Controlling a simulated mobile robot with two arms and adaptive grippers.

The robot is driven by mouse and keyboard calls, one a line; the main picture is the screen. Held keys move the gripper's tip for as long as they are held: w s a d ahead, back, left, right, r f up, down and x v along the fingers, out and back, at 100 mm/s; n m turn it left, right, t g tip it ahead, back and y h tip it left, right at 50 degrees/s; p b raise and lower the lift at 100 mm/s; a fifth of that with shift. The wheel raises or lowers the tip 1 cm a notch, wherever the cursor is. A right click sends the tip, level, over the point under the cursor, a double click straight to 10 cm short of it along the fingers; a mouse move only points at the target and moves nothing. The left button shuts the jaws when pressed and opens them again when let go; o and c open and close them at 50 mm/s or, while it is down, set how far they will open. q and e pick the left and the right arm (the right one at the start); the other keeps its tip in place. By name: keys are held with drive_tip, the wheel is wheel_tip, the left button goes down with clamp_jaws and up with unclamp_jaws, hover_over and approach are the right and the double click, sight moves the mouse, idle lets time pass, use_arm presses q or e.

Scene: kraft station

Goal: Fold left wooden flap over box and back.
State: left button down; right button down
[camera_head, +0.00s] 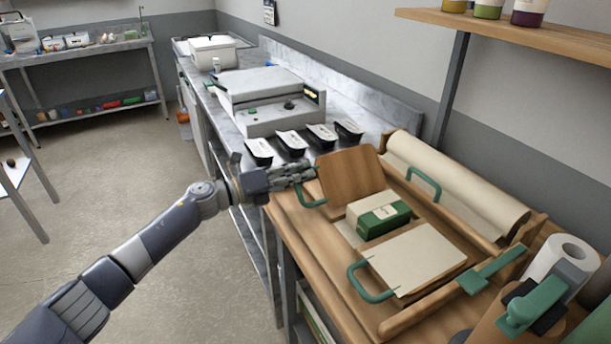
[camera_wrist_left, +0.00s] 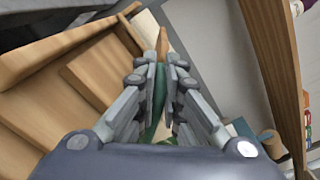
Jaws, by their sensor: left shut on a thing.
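The left wooden flap (camera_head: 350,172) stands tilted up beside the green and cream box (camera_head: 382,217). Its green handle (camera_head: 309,201) is at its left edge. My left gripper (camera_head: 312,173) is at this handle, at the flap's left side. In the left wrist view the gripper (camera_wrist_left: 172,75) is shut on the green handle (camera_wrist_left: 159,88), which shows between the fingers. The box lies on pale paper at the middle of the wooden station and the flap does not cover it. My right gripper is not in view.
A paper-covered flap (camera_head: 418,259) with a green handle (camera_head: 368,284) lies in front of the box. Another green handle (camera_head: 425,181) stands behind it. A paper roll (camera_head: 455,185) runs along the back. Several black trays (camera_head: 291,143) stand beyond the flap.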

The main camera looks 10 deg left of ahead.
sight(294, 198)
use_arm(q)
drive_tip(key=f+n, duration=0.1)
drive_tip(key=w+a+f+n+b, duration=0.1)
drive_tip(key=n, duration=0.1)
drive_tip(key=w+f+n+b, duration=0.1)
drive_tip(key=shift+w+a+f+n, duration=0.15)
drive_tip(key=shift+a+f+n, duration=0.15)
drive_tip(key=shift+f, duration=0.05)
drive_tip(key=shift+w+a+f+n+b, duration=0.1)
drive_tip(key=shift+w+f+n+b, duration=0.05)
drive_tip(key=shift+f+n+b, duration=0.3)
drive_tip(key=shift+w+a+f+n+b, duration=0.1)
drive_tip(key=shift+f+n+b, duration=0.2)
drive_tip(key=shift+f+n, duration=0.2)
drive_tip(key=shift+f+b, duration=0.45)
drive_tip(key=shift+f, duration=0.3)
drive_tip(key=shift+a+f, duration=0.1)
drive_tip(key=c, duration=1.7)
unclamp_jaws()
drive_tip(key=shift+o, duration=0.2)
drive_tip(key=v, duration=1.2)
drive_tip(key=shift+r, duration=0.2)
